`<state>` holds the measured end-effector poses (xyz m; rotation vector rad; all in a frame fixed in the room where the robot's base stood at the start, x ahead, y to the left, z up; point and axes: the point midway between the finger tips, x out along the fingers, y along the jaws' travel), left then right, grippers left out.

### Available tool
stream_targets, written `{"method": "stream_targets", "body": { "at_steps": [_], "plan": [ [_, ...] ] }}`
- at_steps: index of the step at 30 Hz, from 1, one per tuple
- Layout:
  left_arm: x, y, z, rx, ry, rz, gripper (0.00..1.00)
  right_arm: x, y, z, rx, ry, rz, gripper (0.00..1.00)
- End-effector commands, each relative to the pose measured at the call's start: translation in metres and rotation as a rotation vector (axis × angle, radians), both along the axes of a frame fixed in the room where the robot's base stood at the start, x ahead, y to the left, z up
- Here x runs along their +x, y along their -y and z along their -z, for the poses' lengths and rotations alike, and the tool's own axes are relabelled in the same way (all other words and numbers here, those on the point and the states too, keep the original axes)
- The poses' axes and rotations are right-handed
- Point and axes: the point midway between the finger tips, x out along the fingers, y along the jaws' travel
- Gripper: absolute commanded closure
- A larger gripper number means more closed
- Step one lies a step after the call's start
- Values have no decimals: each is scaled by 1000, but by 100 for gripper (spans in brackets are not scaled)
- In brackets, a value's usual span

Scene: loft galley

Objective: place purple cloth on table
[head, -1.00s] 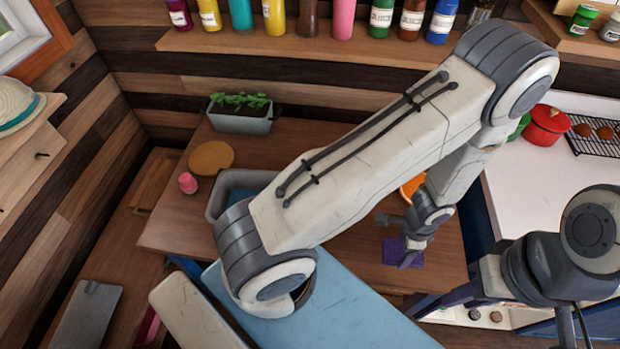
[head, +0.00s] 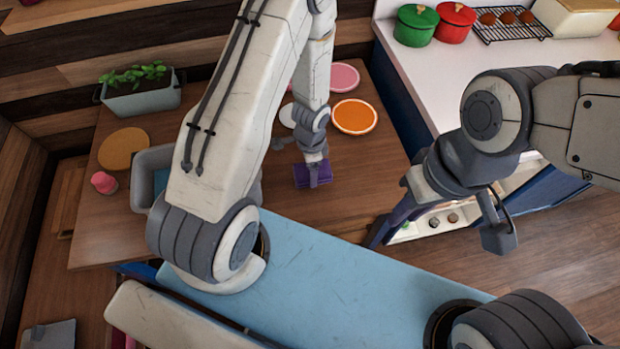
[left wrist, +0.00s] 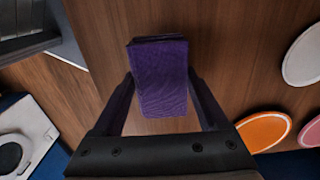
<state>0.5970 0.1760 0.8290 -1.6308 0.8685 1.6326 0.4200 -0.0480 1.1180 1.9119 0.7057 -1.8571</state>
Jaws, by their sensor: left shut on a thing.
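A folded purple cloth (head: 314,174) is at my left gripper (head: 313,180), over the wooden table (head: 345,205). In the left wrist view the cloth (left wrist: 162,78) sits between the two dark fingers, which are shut on it. The cloth is at or just above the tabletop; I cannot tell whether it touches. My right gripper (head: 388,228) hangs at the table's right edge, its fingers apart, with nothing seen in it.
An orange plate (head: 355,117), a pink plate (head: 344,77) and a partly hidden white plate stand behind the cloth. A grey bin (head: 150,165), round board (head: 123,148), pink item (head: 104,182) and planter (head: 142,92) are at left. Bare table lies right of the cloth.

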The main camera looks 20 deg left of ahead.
Motion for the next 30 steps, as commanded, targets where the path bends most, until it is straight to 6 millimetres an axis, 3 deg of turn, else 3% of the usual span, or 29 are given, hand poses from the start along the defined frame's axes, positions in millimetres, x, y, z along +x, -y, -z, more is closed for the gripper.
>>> {"method": "stream_targets", "body": {
  "at_steps": [12,13,14,19,20,21,30],
  "plan": [
    [1,-1,42,0,1,0,68,0,0,42,0,0,0,73],
    [1,-1,43,0,1,0,68,0,0,42,0,0,0,73],
    [1,-1,43,0,1,0,76,0,0,42,0,0,0,73],
    [0,0,41,-1,1,0,76,0,0,40,0,0,0,73],
    [0,0,41,0,0,0,16,0,0,40,0,0,0,73],
    [0,0,41,0,0,0,1,0,0,40,0,0,0,73],
    [1,-1,39,0,1,-1,0,0,0,38,0,0,0,73]
  ]
}}
